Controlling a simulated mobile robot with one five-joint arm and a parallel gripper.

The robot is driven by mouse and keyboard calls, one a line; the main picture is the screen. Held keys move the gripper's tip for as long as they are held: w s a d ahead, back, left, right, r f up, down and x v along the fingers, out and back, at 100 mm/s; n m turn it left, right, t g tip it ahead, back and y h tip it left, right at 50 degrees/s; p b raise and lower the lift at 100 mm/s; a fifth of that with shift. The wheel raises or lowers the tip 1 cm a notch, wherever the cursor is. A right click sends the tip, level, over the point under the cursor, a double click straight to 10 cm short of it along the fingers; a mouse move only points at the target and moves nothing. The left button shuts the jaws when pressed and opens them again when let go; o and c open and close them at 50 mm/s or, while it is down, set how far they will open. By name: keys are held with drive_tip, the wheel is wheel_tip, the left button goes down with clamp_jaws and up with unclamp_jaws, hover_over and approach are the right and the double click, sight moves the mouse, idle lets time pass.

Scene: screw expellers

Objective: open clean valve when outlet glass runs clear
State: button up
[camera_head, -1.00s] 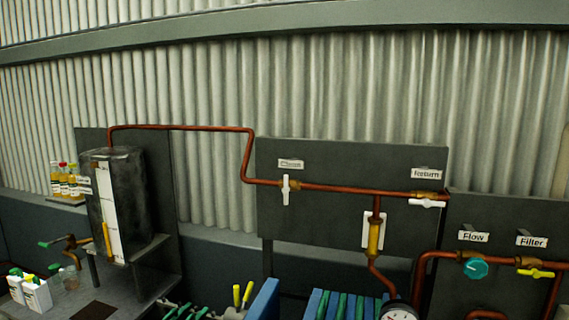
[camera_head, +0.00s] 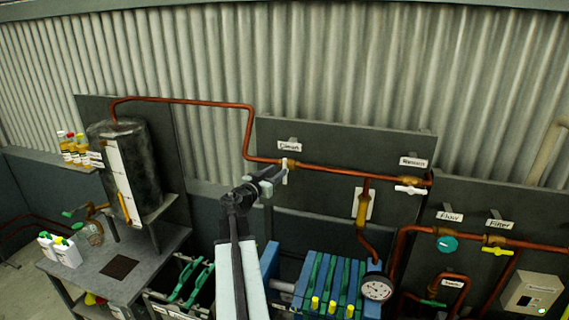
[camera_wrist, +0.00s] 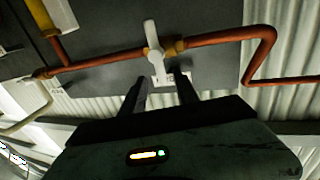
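The clean valve (camera_head: 285,172) has a white lever standing upright across the horizontal copper pipe, under a "Clean" label (camera_head: 288,145). My gripper (camera_head: 270,180) is at the left of the lever in the head view.
The return valve (camera_head: 409,189) has a white lever lying along the pipe. A teal flow knob (camera_head: 447,244), a yellow filter lever (camera_head: 497,251) and a gauge (camera_head: 376,288) are at right. A blue filter press (camera_head: 325,285) stands below. A dark tank (camera_head: 137,170) stands at left.

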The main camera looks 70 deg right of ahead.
sight(284, 165)
drive_tip(key=x, duration=0.6)
drive_tip(key=shift+d, duration=0.25)
drive_tip(key=shift+a, duration=0.1)
clamp_jaws()
drive_tip(key=shift+w+n, duration=0.1)
drive_tip(key=shift+n, duration=0.2)
drive_tip(key=shift+w+f+n+t+h+b, duration=0.65)
drive_tip(key=shift+n+b, duration=0.85)
drive_tip(key=shift+n, duration=1.9)
drive_tip(key=shift+w+f+n+t+h+b, duration=0.4)
drive_tip(key=shift+n+t+b, duration=0.85)
drive_tip(key=shift+n, duration=2.15)
drive_tip(key=shift+w+f+n+t+h+b, duration=0.45)
drive_tip(key=shift+n+b, duration=1.3)
drive_tip(key=shift+n, duration=1.65)
drive_tip(key=shift+s+a, duration=0.1)
drive_tip(key=shift+s, duration=0.05)
